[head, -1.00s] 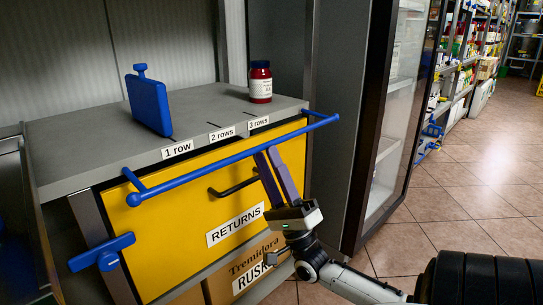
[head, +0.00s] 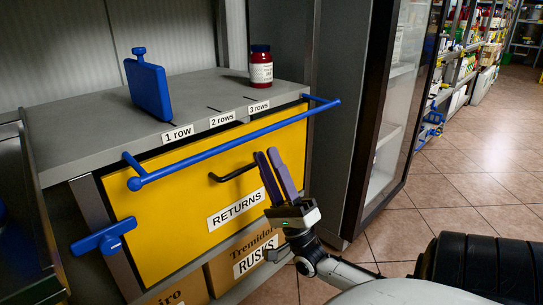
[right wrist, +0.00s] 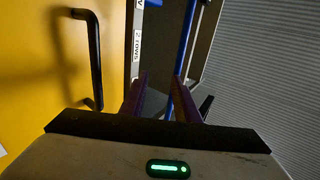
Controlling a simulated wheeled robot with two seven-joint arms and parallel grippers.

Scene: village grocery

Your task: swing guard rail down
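The guard rail (head: 230,147) is a long blue bar on short arms, running across the front of the shelf unit just below its top edge, over the yellow drawer front (head: 160,223). My right gripper (head: 268,151) is in front of the drawer, its purple fingers pointing up, open and empty. In the head view its tips show just below the rail, apart from it. In the right wrist view the blue rail (right wrist: 183,50) shows beyond the gap between the open fingers, nearer the right finger. My left gripper is not in view.
A blue flask-shaped block (head: 148,88) and a red jar (head: 261,70) stand on the grey top. A black drawer handle (head: 234,173) is close left of my gripper. A blue latch (head: 104,237) is at lower left. A glass-door cabinet (head: 395,110) stands right; the floor beyond is open.

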